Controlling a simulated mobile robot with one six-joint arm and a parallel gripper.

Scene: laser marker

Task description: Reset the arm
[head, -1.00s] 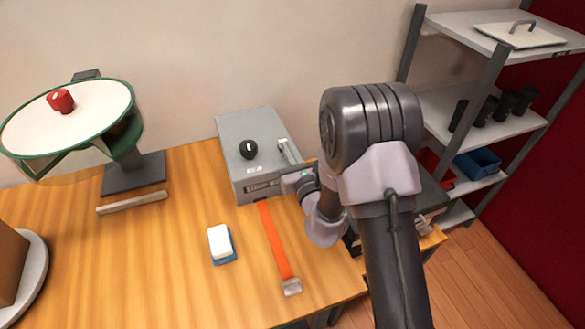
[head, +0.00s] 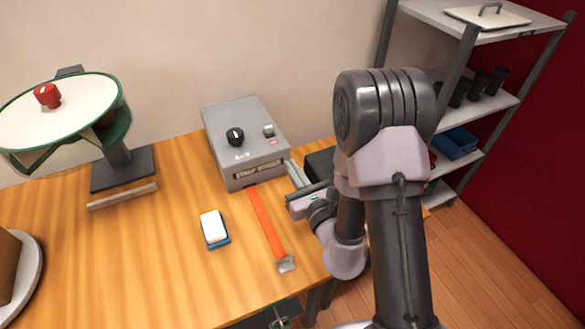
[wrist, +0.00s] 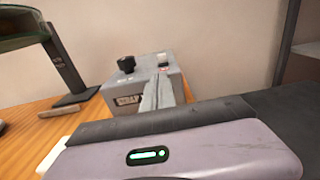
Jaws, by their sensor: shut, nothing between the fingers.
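The grey box-shaped machine (head: 240,115) stands on the wooden table by the wall, with a black knob (head: 235,136), a small switch (head: 268,130) and a red mark on top. It also shows in the wrist view (wrist: 171,82). An orange strap (head: 265,222) runs from its front to a metal buckle (head: 286,264). My gripper (head: 293,172) is shut and empty, just right of the machine's front corner. In the wrist view its fingers (wrist: 158,94) overlap the machine's right side; I cannot tell whether they touch it.
A white-topped blue block (head: 214,229) lies left of the strap. A round green-rimmed stand with a red knob (head: 47,95) stands at the left. A metal shelf (head: 470,105) with black cups and a blue bin (head: 455,143) is at the right.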

